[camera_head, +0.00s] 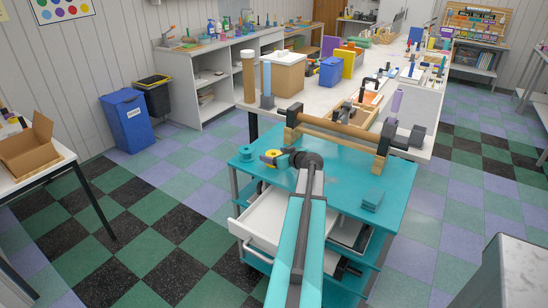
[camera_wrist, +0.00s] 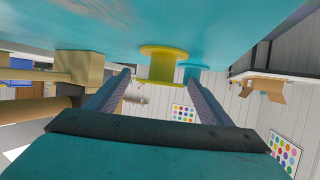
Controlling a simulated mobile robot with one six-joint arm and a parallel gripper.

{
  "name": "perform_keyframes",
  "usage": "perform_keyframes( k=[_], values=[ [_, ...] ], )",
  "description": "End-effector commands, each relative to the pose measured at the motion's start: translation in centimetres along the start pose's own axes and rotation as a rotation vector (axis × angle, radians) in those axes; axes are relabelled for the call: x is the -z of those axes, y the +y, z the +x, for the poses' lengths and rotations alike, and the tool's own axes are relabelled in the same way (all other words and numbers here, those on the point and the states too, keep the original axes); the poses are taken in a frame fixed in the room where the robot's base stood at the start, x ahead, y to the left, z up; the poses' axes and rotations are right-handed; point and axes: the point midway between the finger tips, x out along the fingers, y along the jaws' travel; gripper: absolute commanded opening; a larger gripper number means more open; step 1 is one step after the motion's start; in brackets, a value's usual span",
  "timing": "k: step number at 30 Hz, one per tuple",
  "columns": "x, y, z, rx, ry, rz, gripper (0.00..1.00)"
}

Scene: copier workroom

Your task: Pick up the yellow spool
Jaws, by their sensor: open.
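The yellow spool (camera_head: 272,153) stands on the teal top of a cart (camera_head: 335,190), near its left side. My gripper (camera_head: 271,158) is low over the cart top, pointing left at the spool, and partly covers it in the head view. The wrist view is upside down. There the yellow spool (camera_wrist: 164,65) appears ahead of and between the two fingertips of my open gripper (camera_wrist: 157,77). No grip on it shows, and I cannot tell whether the fingers overlap its sides. A teal spool (camera_head: 247,152) stands just beyond it and also shows in the wrist view (camera_wrist: 192,75).
A long tan roll on wooden supports (camera_head: 340,134) lies along the cart's back edge, close to my gripper. A small teal stack (camera_head: 372,200) lies on the cart's right. A white drawer (camera_head: 268,224) stands open below. A cluttered table (camera_head: 230,98) adjoins behind.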

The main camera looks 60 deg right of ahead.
Motion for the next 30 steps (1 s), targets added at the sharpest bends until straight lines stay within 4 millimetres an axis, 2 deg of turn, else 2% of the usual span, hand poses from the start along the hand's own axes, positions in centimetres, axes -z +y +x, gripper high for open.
perform_keyframes(
  k=[6, 22, 23, 30],
  values=[
    [0.05, -0.03, 1.14, 0.001, 0.001, 0.0, 0.74],
    [-0.03, 0.03, 1.08, -0.001, 0.0, 0.0, 0.74],
    [-0.03, 0.04, 1.08, -0.001, 0.0, 0.0, 0.71],
    [-0.03, 0.06, 1.06, -0.001, 0.0, 0.0, 0.3]
  ],
)
